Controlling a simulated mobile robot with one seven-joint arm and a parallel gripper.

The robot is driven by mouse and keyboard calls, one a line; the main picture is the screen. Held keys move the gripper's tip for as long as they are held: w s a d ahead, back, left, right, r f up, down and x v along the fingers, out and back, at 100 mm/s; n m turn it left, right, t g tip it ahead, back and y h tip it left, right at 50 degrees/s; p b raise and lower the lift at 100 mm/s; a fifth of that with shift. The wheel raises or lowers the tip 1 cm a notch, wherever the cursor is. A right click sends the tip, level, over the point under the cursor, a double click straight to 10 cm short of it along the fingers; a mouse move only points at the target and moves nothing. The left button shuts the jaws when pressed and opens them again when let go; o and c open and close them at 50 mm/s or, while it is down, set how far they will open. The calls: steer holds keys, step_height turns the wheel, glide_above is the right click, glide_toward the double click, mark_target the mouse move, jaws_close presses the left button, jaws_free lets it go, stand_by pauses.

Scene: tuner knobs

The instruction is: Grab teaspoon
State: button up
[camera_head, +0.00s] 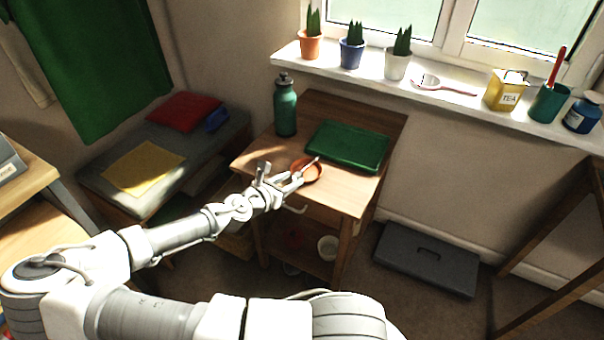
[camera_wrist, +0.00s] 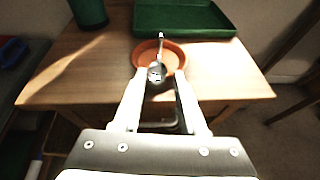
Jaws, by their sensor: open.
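The teaspoon (camera_wrist: 158,66) is metal and rests on a small round orange dish (camera_wrist: 177,51) on the wooden side table (camera_wrist: 235,82). In the wrist view its bowl is toward me and its handle points away, toward the green tray. My gripper (camera_wrist: 157,75) is open, with one finger on each side of the spoon's bowl and nothing visibly clamped. In the head view my gripper (camera_head: 279,176) is at the front of the table beside the orange dish (camera_head: 313,177), and it partly hides the dish and spoon.
A green tray (camera_head: 347,147) lies behind the dish, and a green bottle (camera_head: 285,106) stands at the table's back left. A bench (camera_head: 97,176) with cloths is to the left. A grey case (camera_head: 425,261) lies on the floor at right. The table's right front is clear.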

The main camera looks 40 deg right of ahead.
mark_target(303, 170)
steer(key=shift+r+b+x, duration=0.2)
steer(key=shift+b+x, duration=0.2)
steer(key=shift+x, duration=0.9)
steer(key=shift+r+b+x, duration=0.2)
steer(key=shift+b+x, duration=0.15)
steer(key=shift+x, duration=0.95)
steer(key=shift+w+d, duration=0.1)
steer(key=shift+w, duration=0.05)
jaws_close()
steer(key=shift+f, duration=0.1)
